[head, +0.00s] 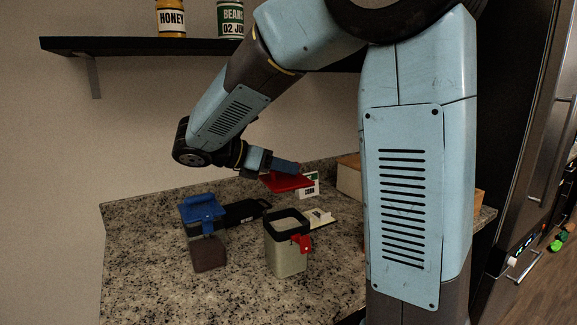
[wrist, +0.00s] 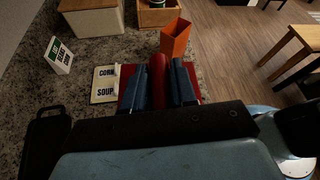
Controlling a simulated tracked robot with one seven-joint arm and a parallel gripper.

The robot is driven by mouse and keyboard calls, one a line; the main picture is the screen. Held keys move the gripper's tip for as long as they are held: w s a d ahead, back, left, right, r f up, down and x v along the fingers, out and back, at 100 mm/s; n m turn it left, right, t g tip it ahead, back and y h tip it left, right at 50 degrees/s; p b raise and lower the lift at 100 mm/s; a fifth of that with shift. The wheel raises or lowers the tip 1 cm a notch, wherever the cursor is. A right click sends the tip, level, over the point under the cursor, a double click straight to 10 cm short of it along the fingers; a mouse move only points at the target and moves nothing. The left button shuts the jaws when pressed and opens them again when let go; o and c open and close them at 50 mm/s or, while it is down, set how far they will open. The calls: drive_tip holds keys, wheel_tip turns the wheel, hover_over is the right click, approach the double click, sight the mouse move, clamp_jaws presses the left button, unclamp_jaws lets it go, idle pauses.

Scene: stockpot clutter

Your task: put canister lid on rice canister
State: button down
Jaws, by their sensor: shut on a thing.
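A red lid (head: 287,183) is held level by my gripper (head: 296,168), behind and above the open canister. In the wrist view the two blue-grey fingers (wrist: 166,75) are shut on the lid's raised red handle (wrist: 157,68); part of the red plate (wrist: 127,92) shows beside them. An open, pale square canister (head: 286,258) with a black rim and a red clasp stands upright on the counter; it appears to be the rice canister, though no label is readable. The lid is apart from it. The canister is not visible in the wrist view.
A dark-bodied container with a blue lid (head: 203,212) stands to the left. A black flat object (head: 243,212) lies behind it. A corn soup card (wrist: 104,86), a green-white card (wrist: 60,56), an orange open container (wrist: 175,40) and wooden boxes (wrist: 92,18) are nearby. The front-left counter is clear.

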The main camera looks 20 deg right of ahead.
wheel_tip(320, 180, down, 7)
drive_tip(key=shift+s+f, duration=0.15)
idle(0.7)
drive_tip(key=shift+f, duration=0.75)
idle(1.1)
drive_tip(key=c, duration=0.8)
unclamp_jaws()
drive_tip(key=w+v, duration=0.1)
drive_tip(key=v, duration=1.2)
drive_tip(key=s+d+m+t+y, duration=0.1)
drive_tip(key=s+d+m+y, duration=0.3)
drive_tip(key=s+m, duration=0.2)
drive_tip(key=s+d+m+t+y, duration=0.2)
drive_tip(key=s+d+m+y, duration=0.3)
drive_tip(key=m, duration=0.3)
drive_tip(key=s+d+m+t+y, duration=0.1)
drive_tip(key=s+d+m+y, duration=0.3)
drive_tip(key=s+m, duration=0.3)
drive_tip(key=shift+s+d+r+t+y, duration=0.3)
drive_tip(key=shift+s+r+t, duration=0.1)
drive_tip(key=shift+s, duration=0.2)
